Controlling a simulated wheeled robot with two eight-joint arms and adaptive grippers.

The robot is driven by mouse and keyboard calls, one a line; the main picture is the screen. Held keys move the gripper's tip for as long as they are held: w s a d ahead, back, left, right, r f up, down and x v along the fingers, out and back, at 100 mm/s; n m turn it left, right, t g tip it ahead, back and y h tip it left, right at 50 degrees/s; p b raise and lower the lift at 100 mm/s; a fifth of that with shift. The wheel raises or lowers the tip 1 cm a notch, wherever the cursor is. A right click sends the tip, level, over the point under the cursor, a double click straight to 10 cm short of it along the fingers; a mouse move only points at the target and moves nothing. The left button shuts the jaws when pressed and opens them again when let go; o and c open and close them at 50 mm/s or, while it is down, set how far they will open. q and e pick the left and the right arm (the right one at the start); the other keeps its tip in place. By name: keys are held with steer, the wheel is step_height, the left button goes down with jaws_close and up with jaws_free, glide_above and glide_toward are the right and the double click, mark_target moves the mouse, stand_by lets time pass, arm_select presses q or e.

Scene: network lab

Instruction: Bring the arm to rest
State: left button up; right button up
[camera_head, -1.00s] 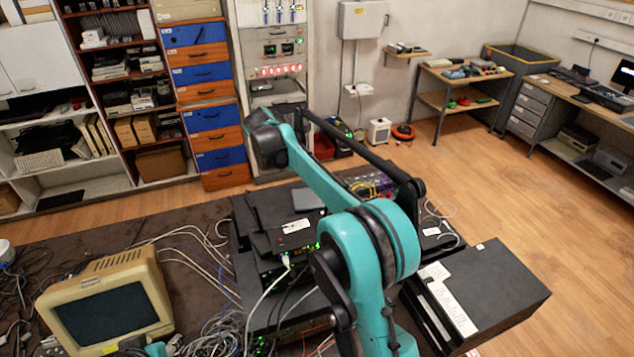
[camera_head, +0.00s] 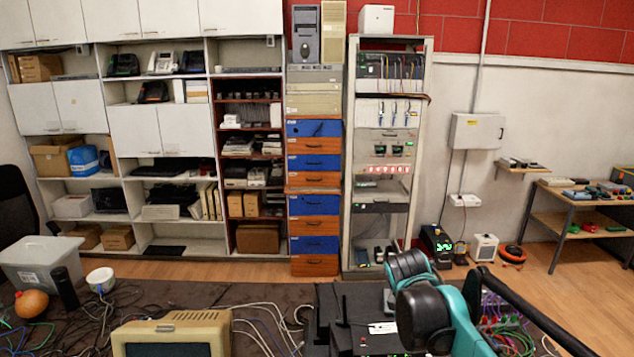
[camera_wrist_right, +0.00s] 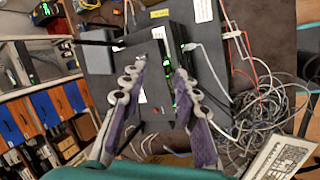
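My right arm (camera_head: 455,315) is teal and black and comes in at the lower right of the head view, over the cluttered work surface. Its gripper is not clear there. In the right wrist view my right gripper (camera_wrist_right: 161,68) has its two purple-padded fingers apart with nothing held between them. The fingers point at a dark network box (camera_wrist_right: 155,104) with small green lights. I cannot tell how far the fingertips are from it. My left arm and left gripper are not in view.
Black equipment (camera_head: 350,322) stands below and beside my right arm. A beige monitor (camera_head: 172,335) is at the bottom left of centre. Loose cables (camera_wrist_right: 262,105) lie beside the boxes. A rack (camera_head: 385,150), drawers (camera_head: 314,205) and shelves line the back wall. Floor is open at the right.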

steer(key=s+a+f+m+t+y+b, duration=0.1)
steer(key=s+f+m+b, duration=0.3)
steer(key=s+f, duration=0.5)
steer(key=s+a+f+m+t+y+b, duration=0.2)
steer(key=s+f+m+b, duration=0.3)
steer(key=s+f+m, duration=0.3)
step_height(320, 180, down, 2)
steer(key=shift+s+a+f, duration=0.2)
steer(key=shift+s+a, duration=0.65)
steer(key=shift+s, duration=0.1)
